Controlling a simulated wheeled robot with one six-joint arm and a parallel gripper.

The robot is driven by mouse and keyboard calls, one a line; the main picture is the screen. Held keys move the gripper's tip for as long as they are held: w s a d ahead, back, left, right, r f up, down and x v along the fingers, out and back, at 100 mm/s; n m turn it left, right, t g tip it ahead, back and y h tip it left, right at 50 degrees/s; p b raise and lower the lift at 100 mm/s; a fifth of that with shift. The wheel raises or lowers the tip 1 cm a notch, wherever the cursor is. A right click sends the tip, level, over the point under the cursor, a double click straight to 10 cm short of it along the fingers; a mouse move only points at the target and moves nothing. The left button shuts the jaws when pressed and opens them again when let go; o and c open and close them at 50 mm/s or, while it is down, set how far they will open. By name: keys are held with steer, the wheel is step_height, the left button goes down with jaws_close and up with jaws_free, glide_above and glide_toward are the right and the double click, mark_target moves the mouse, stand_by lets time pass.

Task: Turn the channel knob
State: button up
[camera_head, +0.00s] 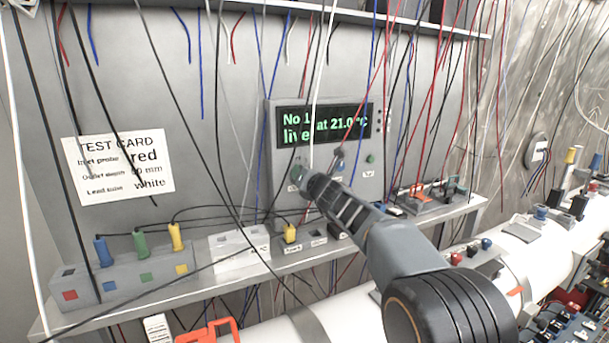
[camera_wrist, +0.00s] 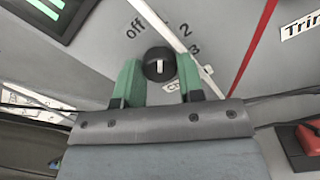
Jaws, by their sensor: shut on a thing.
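The channel knob (camera_wrist: 158,65) is a round black dial with a white pointer line on a grey panel. The pointer stands about upright in the wrist view, between the printed "off" and "2"; a "3" and a partly hidden "ch" label are at its right. My gripper (camera_wrist: 158,70) has its two green fingers on either side of the knob, shut on it. In the head view my gripper (camera_head: 302,174) reaches the lower left of the grey display box (camera_head: 325,180), and hides the knob there. The screen (camera_head: 325,124) reads "No 1 live at 21.0 °C".
Many loose wires hang in front of the panel, and a white one crosses beside the knob. A test card (camera_head: 118,165) is at the left. A shelf (camera_head: 180,285) below carries a socket block (camera_head: 120,280) with coloured plugs. A white pipe (camera_head: 525,250) runs at the right.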

steer(key=shift+r, duration=0.1)
steer(key=o, duration=0.9)
steer(key=b+v, duration=0.3)
steer(key=v, duration=1.1)
steer(key=shift+w, duration=0.1)
